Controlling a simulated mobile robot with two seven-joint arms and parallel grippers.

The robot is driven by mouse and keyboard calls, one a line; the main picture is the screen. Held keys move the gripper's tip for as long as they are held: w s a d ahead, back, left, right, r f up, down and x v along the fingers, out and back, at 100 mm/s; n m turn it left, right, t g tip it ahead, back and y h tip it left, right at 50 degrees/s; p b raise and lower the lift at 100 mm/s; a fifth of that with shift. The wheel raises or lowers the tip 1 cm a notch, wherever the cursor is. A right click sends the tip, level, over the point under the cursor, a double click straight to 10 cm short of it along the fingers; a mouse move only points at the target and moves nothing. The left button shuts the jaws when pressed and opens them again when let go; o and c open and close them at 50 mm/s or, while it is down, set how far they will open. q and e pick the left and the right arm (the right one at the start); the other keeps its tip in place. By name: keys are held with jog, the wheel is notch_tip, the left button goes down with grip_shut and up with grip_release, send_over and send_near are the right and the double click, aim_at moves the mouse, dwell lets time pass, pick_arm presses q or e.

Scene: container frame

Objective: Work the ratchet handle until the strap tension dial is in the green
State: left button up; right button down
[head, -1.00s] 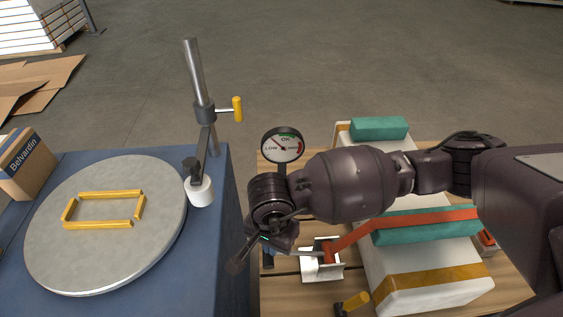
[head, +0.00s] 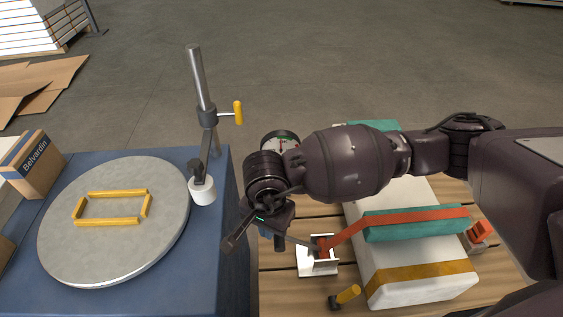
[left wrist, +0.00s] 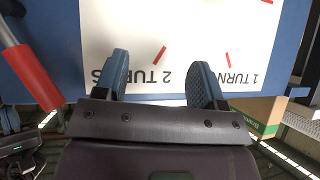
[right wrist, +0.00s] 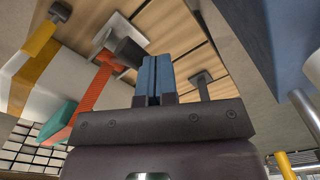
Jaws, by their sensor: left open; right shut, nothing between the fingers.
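The strap tension dial (head: 281,140) stands behind my right arm in the head view. The arm covers its lower part, and I cannot read its needle surely. The ratchet (head: 318,262) is a white bracket with the red strap (head: 410,220) running from it over the load. Its metal handle (head: 298,242) points up-left toward my right gripper (head: 278,241). In the right wrist view that gripper (right wrist: 152,75) has its blue fingers together, empty, beside the handle's dark grip (right wrist: 131,52); contact is unclear. My left gripper (left wrist: 157,80) is open and empty before a white panel (left wrist: 190,35).
A blue table (head: 215,270) with a round grey plate (head: 70,245) and a clamp post (head: 198,80) is on the left. In the left wrist view, a red handle (left wrist: 32,75) is at the left.

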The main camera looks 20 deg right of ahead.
pick_arm(q)
jog(key=shift+t, duration=0.3)
jog(key=r+p, duration=0.1)
jog(key=r, duration=0.1)
jog(key=w+r+p, duration=0.1)
jog(key=r, duration=0.1)
jog(key=shift+w, duration=0.2)
pick_arm(e)
notch_tip(320, 180, up, 6)
jog(key=shift+f, duration=0.25)
pick_arm(q)
jog(key=shift+s, duration=0.1)
pick_arm(e)
jog(key=shift+s+f, duration=0.1)
